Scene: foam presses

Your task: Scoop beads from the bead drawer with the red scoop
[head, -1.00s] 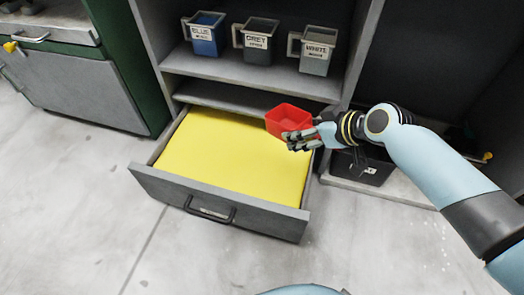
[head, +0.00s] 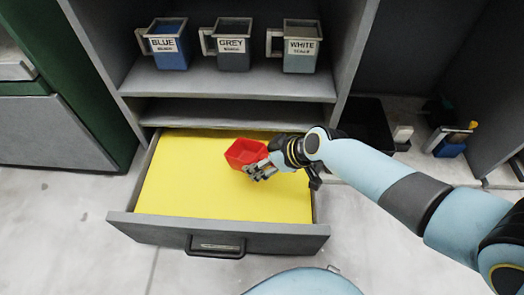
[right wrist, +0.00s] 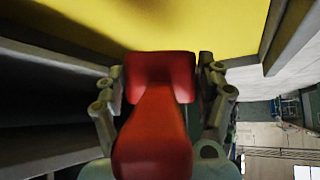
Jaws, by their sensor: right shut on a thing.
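The bead drawer (head: 125,222) is pulled out below the shelves, and a level yellow bed of beads (head: 210,195) fills it. My right gripper (head: 262,169) is shut on the red scoop (head: 243,152) and holds it over the back middle of the yellow bed. In the right wrist view the scoop's red handle (right wrist: 152,135) lies between the two fingers, with the yellow surface beyond it. Whether the scoop touches the beads I cannot tell. My left gripper is not in view.
Mugs labelled blue (head: 168,48), grey (head: 233,48) and white (head: 299,50) stand on the shelf (head: 225,80) above the drawer. A dark bin (head: 368,125) is on the right. Open floor lies in front.

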